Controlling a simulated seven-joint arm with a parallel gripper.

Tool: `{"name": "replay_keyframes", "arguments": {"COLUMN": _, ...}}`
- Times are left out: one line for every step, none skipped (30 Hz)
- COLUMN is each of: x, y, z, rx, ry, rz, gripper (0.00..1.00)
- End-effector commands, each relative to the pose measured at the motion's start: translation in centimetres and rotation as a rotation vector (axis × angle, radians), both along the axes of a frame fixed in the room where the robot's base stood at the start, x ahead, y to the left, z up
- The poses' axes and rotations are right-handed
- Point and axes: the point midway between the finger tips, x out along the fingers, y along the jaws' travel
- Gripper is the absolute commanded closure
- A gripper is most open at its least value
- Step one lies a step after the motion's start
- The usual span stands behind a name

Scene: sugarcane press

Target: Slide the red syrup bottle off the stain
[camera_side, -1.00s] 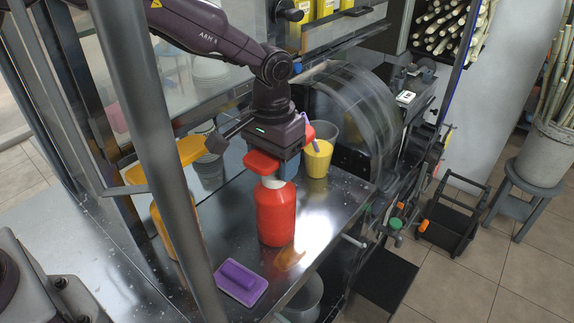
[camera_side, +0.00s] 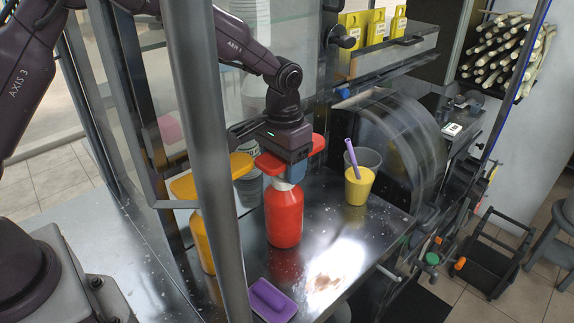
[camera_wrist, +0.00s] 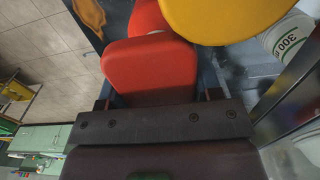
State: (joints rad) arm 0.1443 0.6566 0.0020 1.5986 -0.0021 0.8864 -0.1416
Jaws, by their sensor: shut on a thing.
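The red syrup bottle (camera_side: 284,217) stands upright on the metal counter in the side view. My gripper (camera_side: 292,172) is above it and shut on its upper part, around the red pump head. The exact contact is partly hidden. In the wrist view the red pump head (camera_wrist: 150,70) lies between the fingers of my gripper (camera_wrist: 158,95). The brownish stain (camera_side: 332,265) shows on the counter to the right and in front of the bottle, beside a bright glare. A gap of bare counter shows between the bottle's base and the stain.
An orange-yellow bottle (camera_side: 203,240) stands close on the left, partly behind a grey post (camera_side: 216,150). A purple sponge (camera_side: 270,300) lies at the front. A cup of yellow juice (camera_side: 359,187) with a purple straw stands to the right. The press drum (camera_side: 400,135) is beyond it.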

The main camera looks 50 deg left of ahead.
Motion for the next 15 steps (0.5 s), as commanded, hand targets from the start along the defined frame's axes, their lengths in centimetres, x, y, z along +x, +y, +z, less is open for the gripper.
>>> {"name": "replay_keyframes", "arguments": {"x": 0.06, "y": 0.09, "z": 0.09, "rx": 0.001, "ry": -0.002, "rz": 0.001, "gripper": 1.0}}
{"name": "replay_keyframes", "arguments": {"x": 0.07, "y": 0.08, "z": 0.09, "rx": 0.001, "ry": -0.002, "rz": 0.001, "gripper": 1.0}}
{"name": "replay_keyframes", "arguments": {"x": 0.07, "y": 0.08, "z": 0.09, "rx": 0.001, "ry": -0.002, "rz": 0.001, "gripper": 1.0}}
{"name": "replay_keyframes", "arguments": {"x": 0.07, "y": 0.07, "z": 0.09, "rx": 0.001, "ry": -0.003, "rz": 0.001, "gripper": 1.0}}
{"name": "replay_keyframes", "arguments": {"x": 0.07, "y": 0.07, "z": 0.1, "rx": 0.001, "ry": -0.003, "rz": 0.001, "gripper": 0.39}}
{"name": "replay_keyframes", "arguments": {"x": 0.07, "y": 0.07, "z": 0.1, "rx": 0.001, "ry": -0.003, "rz": 0.001, "gripper": 0.3}}
{"name": "replay_keyframes", "arguments": {"x": 0.06, "y": 0.06, "z": 0.09, "rx": 0.001, "ry": -0.002, "rz": 0.001, "gripper": 0.23}}
{"name": "replay_keyframes", "arguments": {"x": 0.06, "y": 0.05, "z": 0.09, "rx": 0.001, "ry": -0.002, "rz": 0.001, "gripper": 0.16}}
{"name": "replay_keyframes", "arguments": {"x": 0.06, "y": 0.04, "z": 0.08, "rx": 0.001, "ry": -0.002, "rz": 0.001, "gripper": 0.11}}
{"name": "replay_keyframes", "arguments": {"x": 0.05, "y": 0.04, "z": 0.07, "rx": 0.001, "ry": -0.002, "rz": 0.0, "gripper": 0.11}}
{"name": "replay_keyframes", "arguments": {"x": 0.05, "y": 0.03, "z": 0.06, "rx": 0.001, "ry": -0.002, "rz": 0.0, "gripper": 0.11}}
{"name": "replay_keyframes", "arguments": {"x": 0.04, "y": 0.02, "z": 0.05, "rx": 0.001, "ry": -0.002, "rz": 0.0, "gripper": 0.11}}
{"name": "replay_keyframes", "arguments": {"x": 0.04, "y": 0.01, "z": 0.05, "rx": 0.001, "ry": -0.001, "rz": 0.0, "gripper": 0.11}}
{"name": "replay_keyframes", "arguments": {"x": 0.04, "y": 0.01, "z": 0.05, "rx": 0.001, "ry": -0.001, "rz": 0.0, "gripper": 0.11}}
{"name": "replay_keyframes", "arguments": {"x": 0.03, "y": 0.0, "z": 0.04, "rx": 0.001, "ry": -0.001, "rz": 0.0, "gripper": 0.11}}
